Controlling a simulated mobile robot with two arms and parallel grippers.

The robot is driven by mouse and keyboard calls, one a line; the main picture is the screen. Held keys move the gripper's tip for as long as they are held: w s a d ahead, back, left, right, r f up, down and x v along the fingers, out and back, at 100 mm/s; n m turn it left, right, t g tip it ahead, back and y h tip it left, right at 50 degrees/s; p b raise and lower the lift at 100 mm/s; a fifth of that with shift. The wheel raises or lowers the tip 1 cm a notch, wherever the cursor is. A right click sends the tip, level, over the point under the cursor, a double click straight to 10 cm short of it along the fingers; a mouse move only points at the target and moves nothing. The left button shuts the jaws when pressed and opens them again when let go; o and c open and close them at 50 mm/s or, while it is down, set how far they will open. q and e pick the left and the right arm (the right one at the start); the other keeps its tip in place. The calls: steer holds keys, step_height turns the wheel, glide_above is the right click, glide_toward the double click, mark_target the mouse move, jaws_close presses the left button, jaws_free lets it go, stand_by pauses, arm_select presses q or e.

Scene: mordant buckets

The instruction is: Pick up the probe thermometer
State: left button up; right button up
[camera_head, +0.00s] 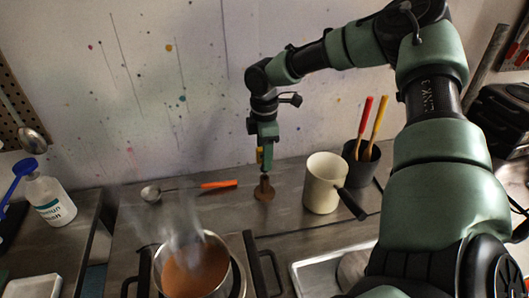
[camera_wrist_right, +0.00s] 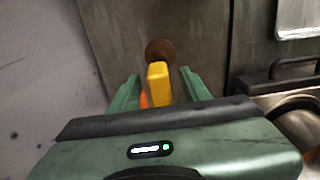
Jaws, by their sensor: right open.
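The probe thermometer shows as a yellow block (camera_wrist_right: 158,82) in the right wrist view, upright between the two fingers of my right gripper (camera_wrist_right: 160,76). In the head view a bit of its yellow (camera_head: 259,155) shows beside the fingers. Below it is a small brown holder (camera_head: 264,190) on the counter, which is a round brown disc (camera_wrist_right: 160,50) in the wrist view. My right gripper (camera_head: 264,158) is open, pointing down around the thermometer. I cannot tell whether either finger touches it. The probe's lower part is hidden. My left gripper is not in view.
A cream jug (camera_head: 322,184) with a dark handle and a dark pot (camera_head: 360,170) of red and yellow handled tools stand to the right. An orange-handled spoon (camera_head: 218,184) lies left. A pan (camera_head: 215,278) of brown liquid steams in front. The wall (camera_head: 200,100) is behind.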

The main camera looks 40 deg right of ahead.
steer(key=shift+c, duration=0.4)
jaws_close()
steer(key=shift+r, duration=0.1)
steer(key=shift+w+r, duration=0.1)
steer(key=shift+r, duration=0.35)
step_height(320, 180, up, 19)
steer(key=b, duration=0.2)
